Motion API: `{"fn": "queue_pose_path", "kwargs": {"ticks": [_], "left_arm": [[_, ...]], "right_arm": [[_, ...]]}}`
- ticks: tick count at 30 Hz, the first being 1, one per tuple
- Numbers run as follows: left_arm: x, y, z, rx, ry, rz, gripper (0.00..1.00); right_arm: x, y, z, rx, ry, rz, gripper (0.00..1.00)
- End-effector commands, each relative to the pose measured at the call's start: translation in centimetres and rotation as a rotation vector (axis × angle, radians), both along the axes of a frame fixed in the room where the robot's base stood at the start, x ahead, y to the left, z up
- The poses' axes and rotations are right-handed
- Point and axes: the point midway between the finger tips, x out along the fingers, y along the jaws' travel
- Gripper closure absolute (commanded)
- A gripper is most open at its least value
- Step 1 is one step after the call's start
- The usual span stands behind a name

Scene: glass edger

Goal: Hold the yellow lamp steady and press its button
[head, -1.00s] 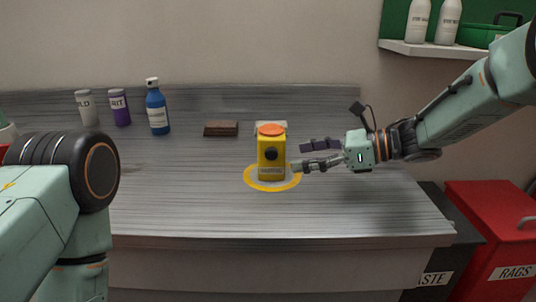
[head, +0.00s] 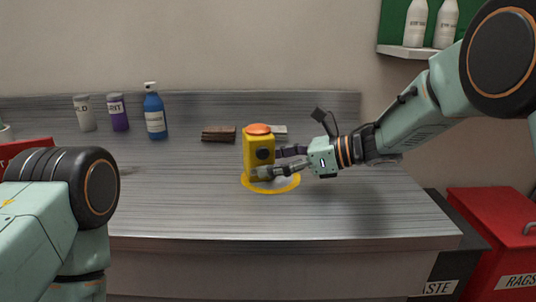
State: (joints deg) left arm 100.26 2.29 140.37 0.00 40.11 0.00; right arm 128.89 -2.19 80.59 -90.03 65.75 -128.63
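The yellow lamp (head: 257,155) stands upright on the grey bench, with an orange top and a dark round button on its front. It stands on the left part of a yellow ring (head: 285,188) marked on the bench. My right gripper (head: 270,161) reaches it from the right. Its near finger crosses in front of the lamp's lower face. Its far finger meets the lamp's right edge, and its tip is hidden. I cannot tell whether the fingers press on the lamp. My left arm shows at the lower left, but its gripper is out of view.
A brown block (head: 218,134) lies behind the lamp to the left, and a small pale block (head: 280,131) behind it. A blue bottle (head: 155,112), a purple jar (head: 118,113) and a white jar (head: 85,114) stand at the back left. A red bin (head: 497,225) stands right of the bench.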

Motion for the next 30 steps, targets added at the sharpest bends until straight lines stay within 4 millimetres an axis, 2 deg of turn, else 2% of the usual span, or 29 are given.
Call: {"fn": "queue_pose_path", "kwargs": {"ticks": [2,24,30], "left_arm": [[0.01,0.00,0.01,0.000,0.000,0.000,0.23],[0.01,0.00,0.01,0.000,0.000,0.000,0.23],[0.01,0.00,0.00,0.000,0.000,0.000,0.23]], "right_arm": [[0.00,0.00,0.00,0.000,0.000,0.000,0.37],[0.00,-0.01,-0.01,0.000,0.000,0.000,1.00],[0.00,-0.01,-0.01,0.000,0.000,0.000,1.00]]}}
